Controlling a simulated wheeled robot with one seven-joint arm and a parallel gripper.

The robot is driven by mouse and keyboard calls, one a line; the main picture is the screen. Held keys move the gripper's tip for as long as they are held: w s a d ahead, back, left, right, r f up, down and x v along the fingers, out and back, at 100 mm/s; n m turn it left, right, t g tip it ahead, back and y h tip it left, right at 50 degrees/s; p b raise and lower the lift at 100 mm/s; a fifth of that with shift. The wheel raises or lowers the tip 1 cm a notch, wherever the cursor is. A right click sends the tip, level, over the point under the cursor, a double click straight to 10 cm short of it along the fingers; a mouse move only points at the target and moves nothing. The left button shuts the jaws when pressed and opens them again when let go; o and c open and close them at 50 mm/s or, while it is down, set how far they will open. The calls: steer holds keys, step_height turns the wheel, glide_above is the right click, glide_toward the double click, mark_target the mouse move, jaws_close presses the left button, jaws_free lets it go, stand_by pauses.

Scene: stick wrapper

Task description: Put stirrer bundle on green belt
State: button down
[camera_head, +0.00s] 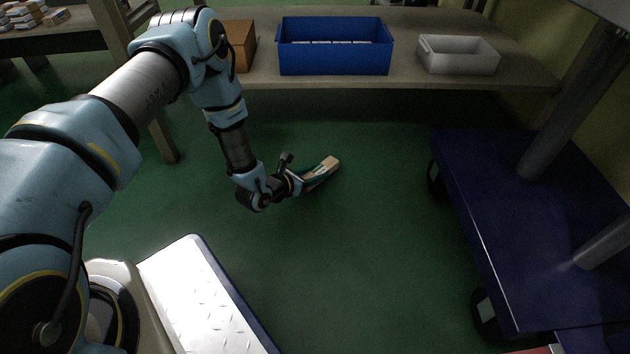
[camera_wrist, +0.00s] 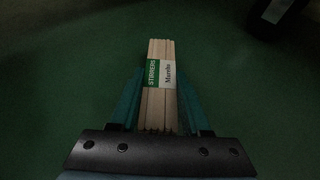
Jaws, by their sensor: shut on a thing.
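The stirrer bundle (camera_wrist: 158,100) is a bunch of pale wooden sticks with a green and white label reading "STIRRERS". My gripper (camera_wrist: 160,118) is shut on it in the wrist view, with a teal finger along each side and the bundle's far end sticking out past the fingertips. In the head view, my gripper (camera_head: 312,180) holds the bundle (camera_head: 331,163) out over open green floor, in front of the bench. No green belt can be made out in either view.
A bench (camera_head: 420,84) at the back carries a blue bin (camera_head: 335,60), a pale grey tray (camera_head: 458,58) and a brown box (camera_head: 242,46). A dark blue wheeled cart (camera_head: 540,240) stands at right. Small packs (camera_head: 30,15) lie on a table at far left. The floor between is clear.

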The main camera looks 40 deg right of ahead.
step_height(320, 180, down, 2)
steer(key=shift+b, duration=0.3)
steer(key=shift+f, duration=0.2)
steer(key=shift+c, duration=1.8)
jaws_free()
